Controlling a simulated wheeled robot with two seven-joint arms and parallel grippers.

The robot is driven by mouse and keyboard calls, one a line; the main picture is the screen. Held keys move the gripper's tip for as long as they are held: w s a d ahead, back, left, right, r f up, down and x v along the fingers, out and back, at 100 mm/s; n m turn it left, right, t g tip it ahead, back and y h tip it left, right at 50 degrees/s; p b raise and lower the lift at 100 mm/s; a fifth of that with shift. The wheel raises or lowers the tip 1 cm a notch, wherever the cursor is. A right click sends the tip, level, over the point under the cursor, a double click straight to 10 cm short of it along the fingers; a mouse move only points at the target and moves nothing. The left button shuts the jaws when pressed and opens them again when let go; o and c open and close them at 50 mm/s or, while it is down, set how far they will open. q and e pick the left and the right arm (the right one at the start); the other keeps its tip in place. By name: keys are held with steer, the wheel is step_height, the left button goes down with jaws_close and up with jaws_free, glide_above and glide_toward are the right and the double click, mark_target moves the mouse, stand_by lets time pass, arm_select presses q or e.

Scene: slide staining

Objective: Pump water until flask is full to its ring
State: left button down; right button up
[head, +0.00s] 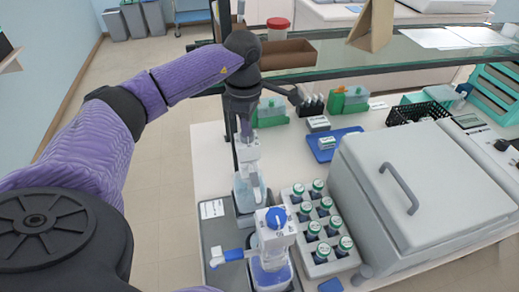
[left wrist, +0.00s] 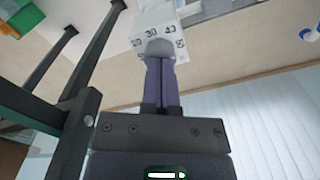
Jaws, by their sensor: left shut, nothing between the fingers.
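A bottle-top dispenser (head: 247,152) with a white head stands on a clear bottle holding pale blue liquid (head: 243,191), left of centre in the head view. The left wrist view shows the white head (left wrist: 150,20) with printed numbers and a rounded grey knob (left wrist: 160,46). My left gripper (head: 246,131) points down over this dispenser. Its purple fingers (left wrist: 160,62) are shut together with nothing between them, and their tips appear at the knob; I cannot tell if they press it. I cannot clearly make out a flask or its ring. My right gripper is out of view.
A second dispenser with a blue cap (head: 276,218) stands in front, its blue nozzle (head: 228,255) pointing left. A rack of green-capped bottles (head: 296,194) is to the right, beside a large grey lidded machine (head: 375,150). A glass shelf (head: 400,50) crosses behind.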

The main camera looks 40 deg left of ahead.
arm_select(q)
steer(key=shift+r+p, duration=2.7)
steer(key=shift+r, duration=0.45)
step_height(320, 180, up, 5)
steer(key=p, duration=0.4)
